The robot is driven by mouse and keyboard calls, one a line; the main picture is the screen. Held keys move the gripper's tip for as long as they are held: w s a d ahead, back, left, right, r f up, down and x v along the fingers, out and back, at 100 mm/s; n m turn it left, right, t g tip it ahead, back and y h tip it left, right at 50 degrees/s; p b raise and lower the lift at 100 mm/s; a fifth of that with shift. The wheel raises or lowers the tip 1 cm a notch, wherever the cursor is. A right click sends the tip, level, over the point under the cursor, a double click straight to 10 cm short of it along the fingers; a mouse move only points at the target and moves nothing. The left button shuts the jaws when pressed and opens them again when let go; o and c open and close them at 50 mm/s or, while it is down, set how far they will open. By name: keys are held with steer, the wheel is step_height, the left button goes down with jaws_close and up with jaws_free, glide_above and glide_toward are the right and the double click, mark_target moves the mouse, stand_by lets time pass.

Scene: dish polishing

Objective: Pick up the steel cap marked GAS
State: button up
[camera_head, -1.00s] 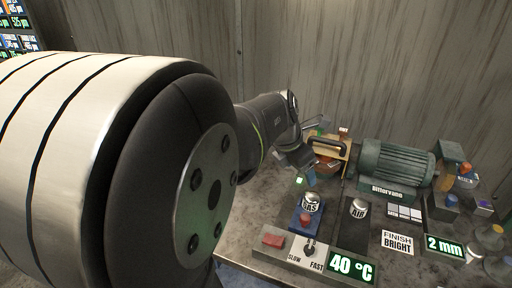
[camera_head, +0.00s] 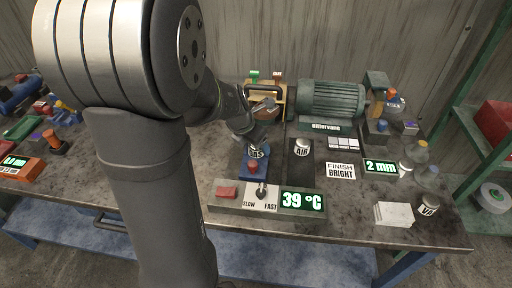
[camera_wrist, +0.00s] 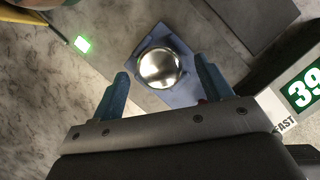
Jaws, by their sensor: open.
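The steel cap marked GAS (camera_head: 257,152) sits on a blue block (camera_head: 247,175) on the bench, partly covered by my gripper in the head view. In the wrist view the round shiny cap (camera_wrist: 159,66) is seen from above on its blue base, with no lettering readable. My gripper (camera_wrist: 161,78) is open. Its two blue fingers show to the left and right of the cap in the picture, and nothing is held between them. How high the fingertips are above the cap I cannot tell. Another steel cap, marked AIR (camera_head: 302,147), stands to the right on a dark block.
A control box with a red button, a lever and a 39 °C display (camera_head: 301,201) is in front. A green motor (camera_head: 332,99) and a wooden-sided piece with a handle (camera_head: 266,97) stand behind. A FINISH BRIGHT card (camera_head: 341,171) lies to the right.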

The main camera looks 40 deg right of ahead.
steer(key=shift+d+f, duration=0.15)
steer(key=shift+f, duration=0.25)
steer(key=c, duration=1.2)
steer(key=shift+r, duration=0.1)
